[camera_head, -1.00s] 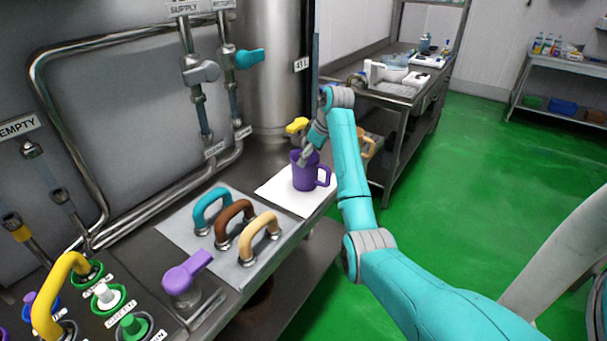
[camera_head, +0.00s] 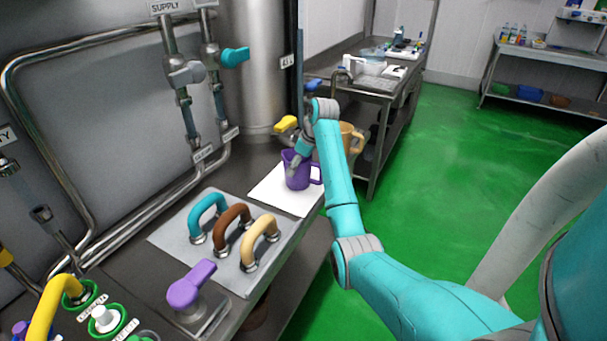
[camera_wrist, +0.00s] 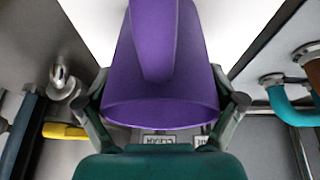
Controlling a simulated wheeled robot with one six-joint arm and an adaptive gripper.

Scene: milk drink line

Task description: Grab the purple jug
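The purple jug (camera_head: 297,180) stands on a white sheet (camera_head: 270,198) on the steel counter, its handle to the right in the head view. My gripper (camera_head: 294,164) is at the jug, overlapping its upper part in the head view. In the wrist view the jug (camera_wrist: 165,85) fills the middle, its handle towards the camera. The two fingers of my gripper (camera_wrist: 162,85) lie on either side of it, close against its walls. Their tips are partly hidden, so I cannot tell whether they press on it.
Teal, brown and cream handles (camera_head: 234,225) on a plate and a purple lever (camera_head: 191,284) are nearer. Open green floor (camera_head: 430,190) lies to the right.

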